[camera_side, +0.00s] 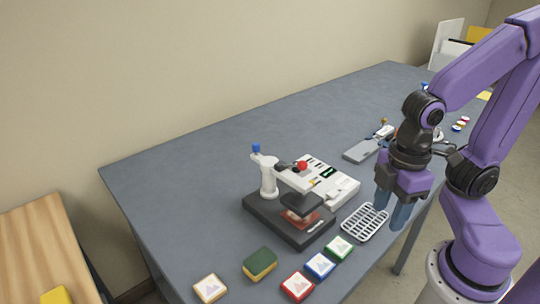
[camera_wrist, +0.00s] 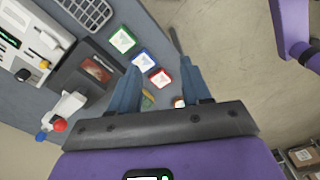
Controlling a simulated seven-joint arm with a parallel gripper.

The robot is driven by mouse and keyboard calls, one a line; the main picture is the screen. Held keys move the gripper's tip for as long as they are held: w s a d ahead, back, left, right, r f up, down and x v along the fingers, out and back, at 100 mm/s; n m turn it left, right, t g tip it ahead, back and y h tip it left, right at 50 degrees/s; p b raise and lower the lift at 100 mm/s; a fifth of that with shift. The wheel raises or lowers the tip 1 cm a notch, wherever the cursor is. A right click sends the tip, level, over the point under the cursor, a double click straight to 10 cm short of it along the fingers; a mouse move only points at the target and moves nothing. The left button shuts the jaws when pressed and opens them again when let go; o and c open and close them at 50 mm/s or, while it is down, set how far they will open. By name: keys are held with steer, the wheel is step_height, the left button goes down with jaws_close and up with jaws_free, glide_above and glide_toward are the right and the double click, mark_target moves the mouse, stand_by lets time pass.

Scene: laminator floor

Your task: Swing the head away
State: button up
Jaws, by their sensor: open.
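The press stands on the grey table, with a dark base (camera_side: 262,222), a white post (camera_side: 268,180) and a white arm carrying the dark head (camera_side: 301,204). The head sits over a reddish patch (camera_side: 299,217) on the base, with a gap visible between them. A red knob (camera_side: 302,166) is on the arm and a blue knob (camera_side: 256,148) tops the post. The red knob (camera_wrist: 59,125) and blue knob (camera_wrist: 41,137) show at left in the wrist view. My gripper (camera_side: 399,216) is open and empty, right of the press and apart from it.
A wire rack (camera_side: 365,222) lies between press and gripper. A white control box (camera_side: 328,182) stands behind the press. Green (camera_side: 339,247), blue (camera_side: 320,265) and red (camera_side: 297,285) framed tiles, a sponge (camera_side: 260,263) and another tile (camera_side: 210,287) line the front. The table's left rear is clear.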

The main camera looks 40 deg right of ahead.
steer(key=w+a+r+m, duration=0.1)
steer(key=w+a+r, duration=0.2)
steer(key=w, duration=0.5)
step_height(320, 180, up, 9)
steer(key=m+t+y, duration=0.2)
steer(key=t+y, duration=0.1)
glide_above(256, 144)
steer(key=s+d, duration=0.5)
steer(key=x, duration=1.7)
steer(key=shift+d+f, duration=0.15)
steer(key=shift+f, duration=0.05)
jaws_close()
